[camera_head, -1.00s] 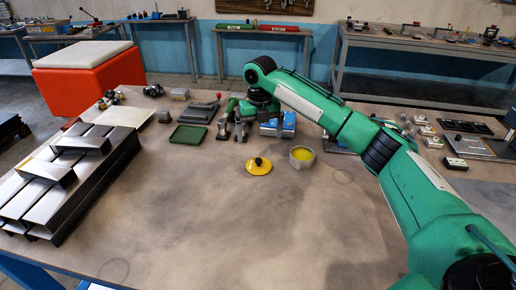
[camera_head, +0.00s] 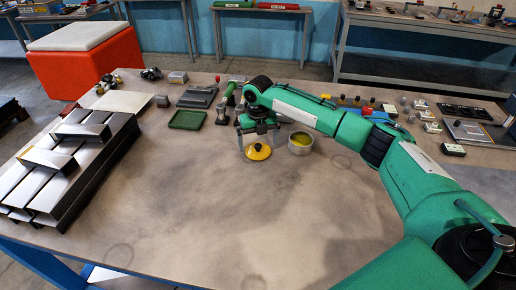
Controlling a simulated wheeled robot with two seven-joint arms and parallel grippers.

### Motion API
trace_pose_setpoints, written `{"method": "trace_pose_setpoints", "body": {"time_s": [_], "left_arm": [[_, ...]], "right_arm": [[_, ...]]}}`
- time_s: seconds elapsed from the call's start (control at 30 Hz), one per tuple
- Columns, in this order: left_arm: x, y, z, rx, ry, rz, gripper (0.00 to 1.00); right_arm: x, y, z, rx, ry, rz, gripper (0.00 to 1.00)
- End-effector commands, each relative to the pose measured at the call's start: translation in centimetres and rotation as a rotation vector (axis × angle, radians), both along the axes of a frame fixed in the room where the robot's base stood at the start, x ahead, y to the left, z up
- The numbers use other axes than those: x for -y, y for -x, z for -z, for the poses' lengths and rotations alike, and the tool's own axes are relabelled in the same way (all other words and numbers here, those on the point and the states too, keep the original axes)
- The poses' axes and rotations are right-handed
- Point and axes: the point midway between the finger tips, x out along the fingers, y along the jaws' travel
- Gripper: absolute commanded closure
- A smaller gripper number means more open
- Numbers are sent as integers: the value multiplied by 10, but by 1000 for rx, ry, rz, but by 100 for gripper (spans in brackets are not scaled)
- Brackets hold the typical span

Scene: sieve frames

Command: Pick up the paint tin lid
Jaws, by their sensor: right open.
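The paint tin lid (camera_head: 259,153) is a yellow disc with a dark knob on top, lying flat on the table. My right gripper (camera_head: 259,144) is open and points down at the lid's far side, its fingers spread left and right. Whether the fingertips touch the lid or table, I cannot tell. The open paint tin (camera_head: 300,146), a grey can with yellow inside, stands just right of the lid. My left gripper is out of view.
A stack of metal box profiles (camera_head: 70,165) fills the table's left side. A green tray (camera_head: 187,120) lies behind and left of the lid. Small parts and a grey plate (camera_head: 480,135) are at the right. The table's front middle is clear.

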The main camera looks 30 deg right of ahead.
Motion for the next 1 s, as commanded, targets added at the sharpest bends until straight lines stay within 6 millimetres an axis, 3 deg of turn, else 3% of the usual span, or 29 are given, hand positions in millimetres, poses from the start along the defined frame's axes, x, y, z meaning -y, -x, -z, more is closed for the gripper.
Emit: {"method": "trace_pose_setpoints", "body": {"time_s": [0.2,0.43,0.63,1.0], "left_arm": [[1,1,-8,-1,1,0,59],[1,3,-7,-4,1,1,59],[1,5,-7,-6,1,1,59],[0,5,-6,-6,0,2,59]], "right_arm": [[0,0,22,0,1,0,0],[0,0,24,1,1,0,0],[0,0,24,1,1,0,39],[0,0,20,2,0,0,41]]}}
